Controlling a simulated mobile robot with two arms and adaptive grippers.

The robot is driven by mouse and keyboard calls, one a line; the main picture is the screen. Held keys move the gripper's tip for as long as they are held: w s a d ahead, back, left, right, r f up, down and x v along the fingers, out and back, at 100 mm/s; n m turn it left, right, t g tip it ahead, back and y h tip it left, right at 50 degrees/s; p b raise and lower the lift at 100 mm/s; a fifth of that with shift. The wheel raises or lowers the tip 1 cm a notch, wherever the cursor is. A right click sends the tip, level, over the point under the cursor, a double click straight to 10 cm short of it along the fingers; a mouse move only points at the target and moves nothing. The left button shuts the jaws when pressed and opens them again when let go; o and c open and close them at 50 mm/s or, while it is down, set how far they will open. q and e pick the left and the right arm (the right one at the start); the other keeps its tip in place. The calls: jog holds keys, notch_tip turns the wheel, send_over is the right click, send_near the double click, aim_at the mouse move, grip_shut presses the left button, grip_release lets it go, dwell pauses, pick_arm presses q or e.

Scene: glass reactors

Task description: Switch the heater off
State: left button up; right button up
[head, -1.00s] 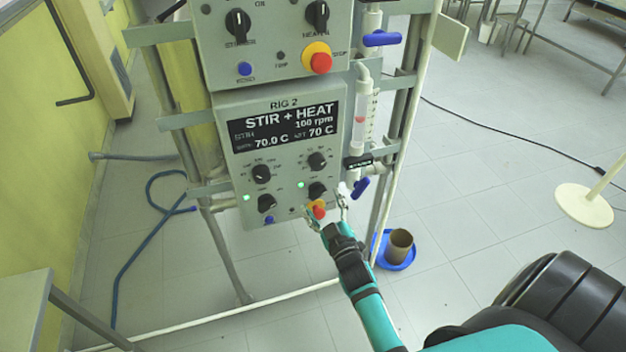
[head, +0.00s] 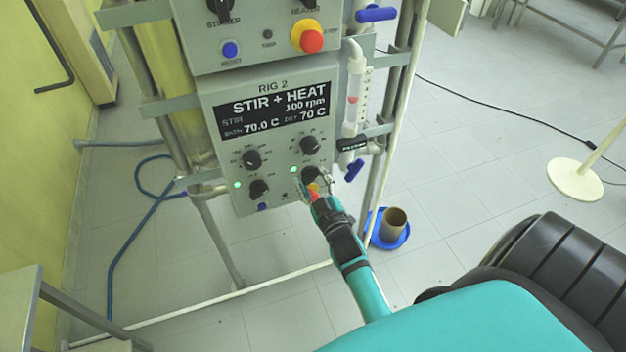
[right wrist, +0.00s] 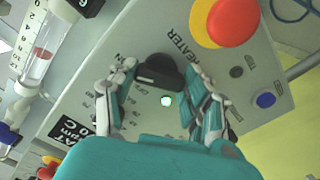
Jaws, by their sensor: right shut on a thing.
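The RIG 2 control box (head: 225,130) hangs on the frame, its display (head: 275,110) reading STIR + HEAT, 100 rpm, 70.0 C. The black heater knob (right wrist: 160,72), labelled HEATER, lies between the fingers of my right gripper (right wrist: 162,88) in the right wrist view. That gripper (head: 316,183) is shut on the knob at the lower right of the box in the head view, partly hiding it. A green light (head: 293,169) is lit beside the knob; it also shows in the right wrist view (right wrist: 166,101). My left gripper is not in view.
A red and yellow stop button (right wrist: 232,20) sits close beside the heater knob. Other knobs (head: 259,188) are to the left. A glass tube with a blue valve (head: 354,170) is to the right. A brown beaker (head: 394,222) stands on a blue dish below.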

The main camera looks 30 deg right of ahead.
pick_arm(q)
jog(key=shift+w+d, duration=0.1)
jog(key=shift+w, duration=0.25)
pick_arm(e)
jog(key=shift+n, duration=1.1)
jog(key=n+b, duration=0.1)
jog(key=n, duration=0.2)
jog(key=shift+n, duration=0.3)
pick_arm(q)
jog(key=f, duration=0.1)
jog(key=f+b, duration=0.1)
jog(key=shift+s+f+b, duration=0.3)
pick_arm(e)
jog(key=n, duration=0.6)
jog(key=shift+r+n, duration=0.1)
jog(key=shift+n, duration=0.2)
